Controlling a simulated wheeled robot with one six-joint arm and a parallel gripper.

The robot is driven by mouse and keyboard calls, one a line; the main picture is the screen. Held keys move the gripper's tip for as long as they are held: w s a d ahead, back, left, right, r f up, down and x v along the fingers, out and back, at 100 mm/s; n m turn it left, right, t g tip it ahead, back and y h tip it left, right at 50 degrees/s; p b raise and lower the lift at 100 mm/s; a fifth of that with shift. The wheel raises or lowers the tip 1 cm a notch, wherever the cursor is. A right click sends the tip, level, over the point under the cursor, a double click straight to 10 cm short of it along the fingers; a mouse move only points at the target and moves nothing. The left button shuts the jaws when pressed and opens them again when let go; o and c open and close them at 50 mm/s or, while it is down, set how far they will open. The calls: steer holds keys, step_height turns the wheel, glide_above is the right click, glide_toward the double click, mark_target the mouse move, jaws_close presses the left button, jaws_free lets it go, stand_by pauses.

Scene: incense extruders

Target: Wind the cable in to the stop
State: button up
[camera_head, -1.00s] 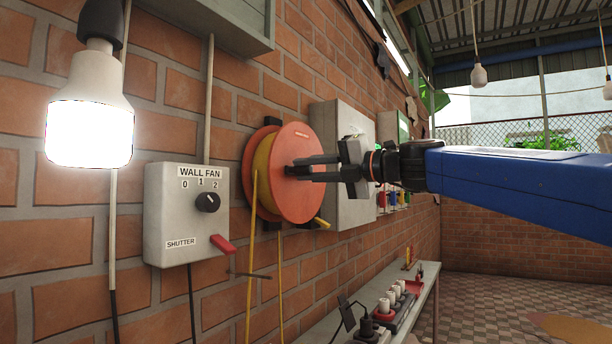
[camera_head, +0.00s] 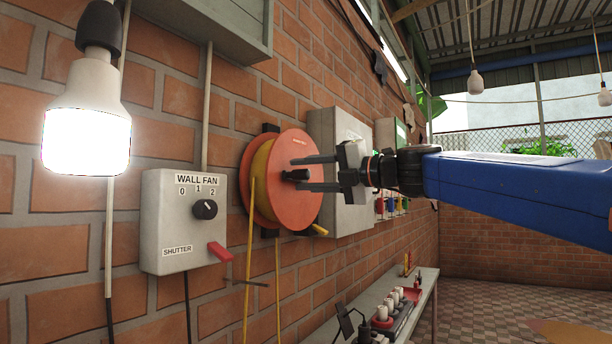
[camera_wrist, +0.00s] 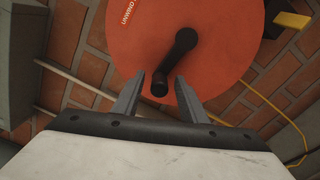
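An orange reel (camera_head: 297,207) wound with yellow cable (camera_head: 260,175) is on the brick wall; its face also shows in the wrist view (camera_wrist: 140,45). A black crank handle (camera_head: 296,175) sticks out of the face. In the wrist view the crank (camera_wrist: 181,50) runs from the hub down to its knob (camera_wrist: 159,86). My gripper (camera_head: 305,174) is open, one finger above and one below the handle in the head view. In the wrist view the knob lies between the fingertips (camera_wrist: 160,88), with gaps on both sides. The stop cannot be made out.
A grey wall fan box (camera_head: 185,225) with a knob and red shutter lever is left of the reel. A grey cabinet (camera_head: 345,130) is close behind my gripper. A yellow piece (camera_head: 320,230) juts out at the reel's lower right. A lit bulb (camera_head: 87,120) hangs at left.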

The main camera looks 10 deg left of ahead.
steer(key=v, duration=1.7)
steer(key=shift+d, duration=0.2)
steer(key=shift+s+f, duration=0.1)
steer(key=shift+f, duration=0.05)
steer(key=c, duration=0.9)
steer(key=shift+a+f+n, duration=0.15)
steer(key=shift+f+n, duration=0.1)
steer(key=shift+n, duration=0.25)
jaws_close()
steer(key=w+a+f+n+y, duration=0.4)
steer(key=f+n, duration=0.4)
steer(key=n, duration=1)
steer(key=w+a+r+h, duration=0.1)
steer(key=w+a+r, duration=0.2)
steer(key=a, duration=0.6)
steer(key=shift+a+r+g, duration=0.25)
steer(key=shift+r+g, duration=0.15)
steer(key=shift+r, duration=0.8)
